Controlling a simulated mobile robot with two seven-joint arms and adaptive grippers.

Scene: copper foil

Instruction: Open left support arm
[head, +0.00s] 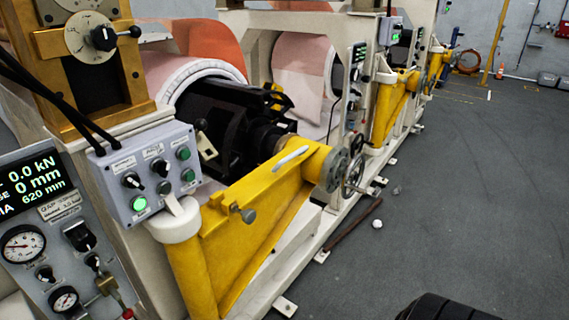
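A yellow support arm (250,215) stands in the foreground, hinged at a post (185,262) on its left. Its right end meets a round grey flange (334,170). A pale handle (291,158) lies along its top, and a grey knob (243,213) sticks out of its front face. The arm reaches across in front of the black shaft end (232,112) of the near copper foil roll (205,80). A second yellow support arm (395,105) stands farther back on the right. I cannot make out either gripper.
A grey control box (150,172) with switches and a lit green button sits left of the near arm. A display panel (35,185) with gauges is at far left. A dark rod (352,224) and a white ball (377,224) lie on the floor. Open floor (470,190) extends right.

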